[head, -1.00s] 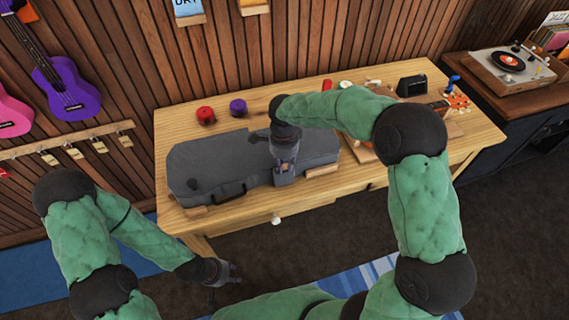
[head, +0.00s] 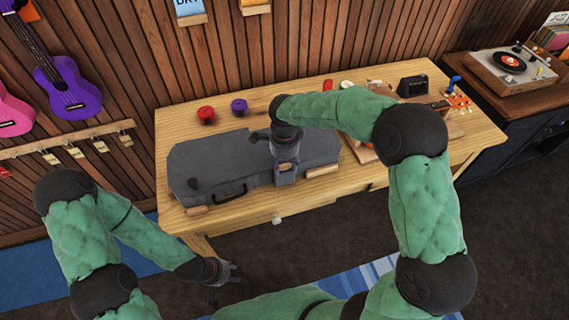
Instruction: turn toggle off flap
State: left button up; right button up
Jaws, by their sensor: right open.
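A dark grey instrument case (head: 215,160) lies closed on the wooden table. Its black handle (head: 230,194) is on the front side. A small dark knob-like part (head: 193,183) shows near its left front edge. My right gripper (head: 286,176) points down at the front edge of the case, right of the handle. It is open, and its fingers and wrist cover that part of the case. I cannot make out a toggle or flap there. My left gripper (head: 226,276) is low in front of the table, away from the case; its jaws are too small to judge.
Red (head: 206,114) and purple (head: 239,106) round items stand behind the case. A ukulele (head: 440,105) lies at the table's right, partly behind my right arm. Wooden blocks (head: 323,171) sit by the case's front. A record player (head: 511,68) stands far right.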

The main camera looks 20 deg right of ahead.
aim_at(285, 166)
notch_tip(285, 166, up, 12)
dwell(0.5)
dwell(0.5)
